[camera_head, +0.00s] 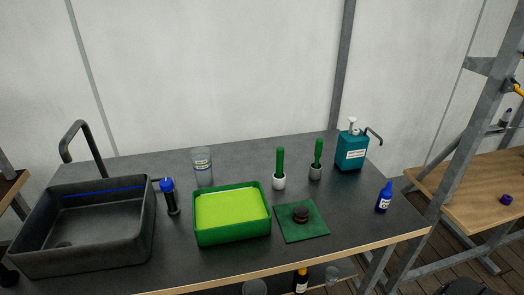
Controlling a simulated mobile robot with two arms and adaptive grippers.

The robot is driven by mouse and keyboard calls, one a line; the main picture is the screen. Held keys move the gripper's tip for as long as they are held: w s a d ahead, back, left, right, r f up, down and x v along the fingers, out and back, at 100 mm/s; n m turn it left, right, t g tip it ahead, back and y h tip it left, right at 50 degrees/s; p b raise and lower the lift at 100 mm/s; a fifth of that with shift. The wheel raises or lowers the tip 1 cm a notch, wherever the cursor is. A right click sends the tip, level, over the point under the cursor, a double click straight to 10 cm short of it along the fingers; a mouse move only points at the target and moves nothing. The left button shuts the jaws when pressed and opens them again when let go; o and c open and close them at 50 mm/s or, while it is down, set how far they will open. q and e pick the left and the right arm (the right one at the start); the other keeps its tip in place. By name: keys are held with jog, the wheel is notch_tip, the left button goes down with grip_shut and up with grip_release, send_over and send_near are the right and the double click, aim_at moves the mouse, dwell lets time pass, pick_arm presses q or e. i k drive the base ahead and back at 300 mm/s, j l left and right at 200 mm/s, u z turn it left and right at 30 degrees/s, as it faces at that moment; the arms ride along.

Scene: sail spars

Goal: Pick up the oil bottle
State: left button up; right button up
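A small blue bottle (384,199) with a pointed nozzle and a pale label stands upright near the right end of the dark table (345,247). It looks like the oil bottle, but I cannot read its label. Neither of my grippers can be made out in the head view.
A teal pump dispenser (351,152) stands behind the blue bottle. A green tray (233,238), a green mat (290,234) with a dark round object (301,214), green-handled brushes (279,168), a glass (202,166) and a black sink (110,245) lie further left. Table space around the blue bottle is clear.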

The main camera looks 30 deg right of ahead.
aim_at(385, 194)
jog(key=z, duration=2)
